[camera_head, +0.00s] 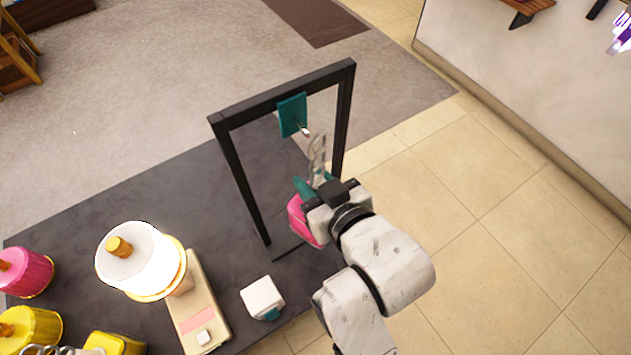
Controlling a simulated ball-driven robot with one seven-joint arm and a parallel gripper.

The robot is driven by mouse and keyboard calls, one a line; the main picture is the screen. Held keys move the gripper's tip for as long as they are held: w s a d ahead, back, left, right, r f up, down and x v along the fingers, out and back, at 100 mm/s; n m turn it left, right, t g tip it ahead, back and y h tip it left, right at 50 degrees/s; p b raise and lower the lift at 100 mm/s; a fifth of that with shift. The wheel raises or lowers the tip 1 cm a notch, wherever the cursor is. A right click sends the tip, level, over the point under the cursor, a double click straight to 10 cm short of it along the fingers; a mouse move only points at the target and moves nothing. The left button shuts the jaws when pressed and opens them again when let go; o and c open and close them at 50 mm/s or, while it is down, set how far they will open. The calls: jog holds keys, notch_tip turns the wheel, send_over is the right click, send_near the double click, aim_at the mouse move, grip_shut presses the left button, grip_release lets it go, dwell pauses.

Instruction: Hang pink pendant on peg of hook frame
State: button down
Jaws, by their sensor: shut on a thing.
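The hook frame (236,170) is a tall black frame standing on the dark table. A teal plate (291,115) is on its top bar, with a short metallic peg (305,131) sticking out toward the lower right. The pink pendant (300,222) is in my gripper (309,197), in front of the frame's opening, and is partly hidden by the gripper. A pale grey loop or link (318,152) rises above the gripper and ends close to the peg. I cannot tell whether it touches or encircles the peg. My gripper is shut on the pendant; its fingertips are mostly hidden.
A lit white lamp (135,262) stands at the left beside a beige stand (197,300) with a pink label. A small white block (262,298) lies near the table front. Pink (25,273) and yellow (30,328) pendants are at far left.

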jog(key=shift+w+a, duration=0.3)
jog(key=shift+w, duration=0.1)
dwell(0.7)
jog(key=shift+w+a+r, duration=0.1)
jog(key=shift+w+a, duration=0.45)
jog(key=shift+w, duration=0.25)
jog(key=shift+w+a, duration=0.15)
jog(key=shift+w, duration=0.1)
jog(key=shift+w+a+p, duration=0.25)
jog(key=shift+w+p, duration=0.05)
jog(key=shift+w, duration=0.1)
dwell(0.6)
jog(key=shift+f, duration=0.75)
dwell(0.4)
